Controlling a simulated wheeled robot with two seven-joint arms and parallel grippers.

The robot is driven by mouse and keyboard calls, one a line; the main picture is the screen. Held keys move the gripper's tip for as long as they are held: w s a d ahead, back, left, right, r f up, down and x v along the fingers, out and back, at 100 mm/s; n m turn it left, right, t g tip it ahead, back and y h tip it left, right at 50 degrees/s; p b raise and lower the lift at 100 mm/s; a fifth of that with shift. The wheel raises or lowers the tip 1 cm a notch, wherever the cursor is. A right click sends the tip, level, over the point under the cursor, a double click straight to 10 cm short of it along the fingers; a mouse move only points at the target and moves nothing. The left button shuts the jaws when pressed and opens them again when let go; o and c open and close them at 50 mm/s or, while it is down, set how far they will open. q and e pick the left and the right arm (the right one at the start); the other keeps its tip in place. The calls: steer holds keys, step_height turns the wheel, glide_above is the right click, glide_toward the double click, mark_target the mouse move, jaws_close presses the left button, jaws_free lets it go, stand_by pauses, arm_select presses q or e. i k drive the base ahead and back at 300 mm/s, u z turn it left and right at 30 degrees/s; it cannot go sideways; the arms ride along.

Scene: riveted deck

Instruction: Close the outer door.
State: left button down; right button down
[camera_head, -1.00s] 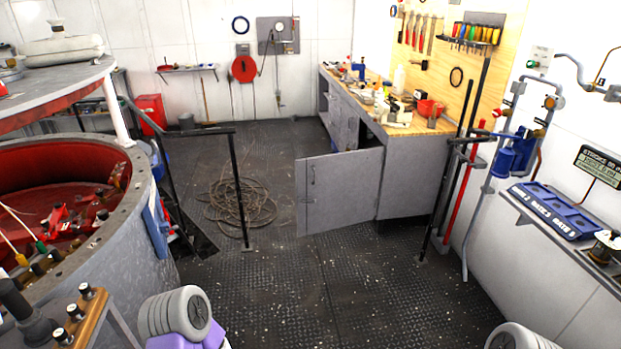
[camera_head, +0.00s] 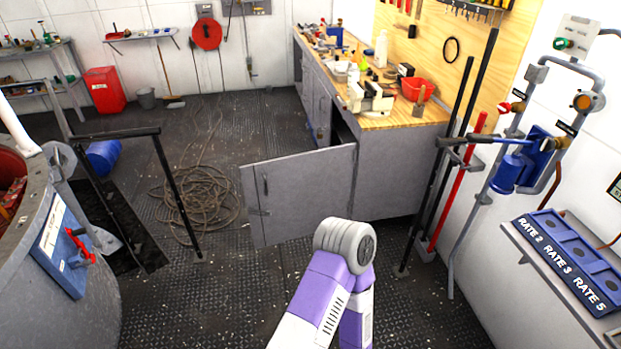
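A grey cabinet door (camera_head: 300,193) stands open at the near end of the workbench cabinet (camera_head: 400,168). It is swung out to the left over the deck, with a small dark handle near its free edge. The frames do not show for certain that this is the outer door. A purple and white arm of mine reaches up from the bottom middle, and its grey joint is just in front of the door's lower right part in the picture. Neither gripper is in view.
A coiled hose (camera_head: 195,198) lies on the deck left of the door. A black railing (camera_head: 180,190) stands before it. Upright bars (camera_head: 465,150) and a wall shelf (camera_head: 570,270) are on the right. A grey round tank (camera_head: 60,300) fills the lower left.

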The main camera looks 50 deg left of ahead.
mark_target(301, 191)
steer(key=i, duration=0.75)
steer(key=u, duration=1.55)
steer(key=i, duration=1.6)
steer(key=u, duration=0.6)
